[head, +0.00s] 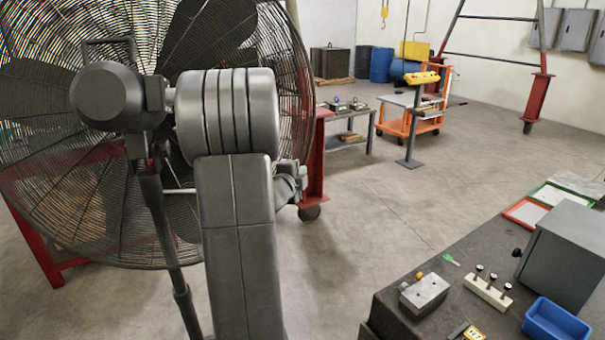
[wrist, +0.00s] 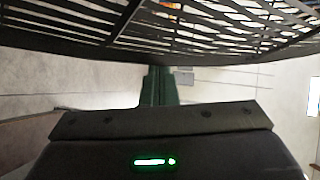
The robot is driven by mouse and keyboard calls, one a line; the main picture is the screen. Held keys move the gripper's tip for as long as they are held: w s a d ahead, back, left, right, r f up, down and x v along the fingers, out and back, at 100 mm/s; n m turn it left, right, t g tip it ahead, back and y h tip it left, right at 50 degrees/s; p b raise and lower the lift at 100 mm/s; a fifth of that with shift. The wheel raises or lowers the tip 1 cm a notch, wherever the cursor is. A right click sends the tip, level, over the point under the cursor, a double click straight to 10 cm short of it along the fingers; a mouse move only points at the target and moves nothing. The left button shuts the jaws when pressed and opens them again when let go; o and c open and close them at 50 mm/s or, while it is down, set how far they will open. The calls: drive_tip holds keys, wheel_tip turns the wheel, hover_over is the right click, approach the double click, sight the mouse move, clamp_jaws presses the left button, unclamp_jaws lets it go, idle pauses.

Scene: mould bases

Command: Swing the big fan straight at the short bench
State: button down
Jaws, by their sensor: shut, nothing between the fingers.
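The big fan (head: 35,170) fills the left of the head view, seen from its motor side, with its round wire cage upright on a dark pole. Its face is turned away from me. My arm hides part of the cage. The cage rim (wrist: 200,55) crosses the top of the wrist view. My gripper (head: 300,172) is beside the cage's lower right rim, partly hidden by my arm. In the wrist view its fingers (wrist: 158,88) are together and empty, close under the rim; I cannot tell whether they touch it. The short bench (head: 350,143) stands beyond the fan, to its right.
A dark workbench (head: 400,305) at front right holds a grey box (head: 565,255), a blue bin (head: 555,325) and small parts. A red frame (head: 318,170) stands behind the fan's right edge. An orange cart (head: 410,125) and a yellow-topped post (head: 410,145) stand farther back. Middle floor is clear.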

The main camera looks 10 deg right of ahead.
idle(0.3)
drive_tip(key=w+a+n+t+y+b, duration=0.2)
drive_tip(key=w+a+n+y+b, duration=0.1)
drive_tip(key=w, duration=0.9)
drive_tip(key=shift+w+a+n+y+b, duration=0.15)
drive_tip(key=shift+w+n+y+b, duration=0.3)
drive_tip(key=shift+y+b, duration=0.6)
drive_tip(key=shift+s, duration=0.15)
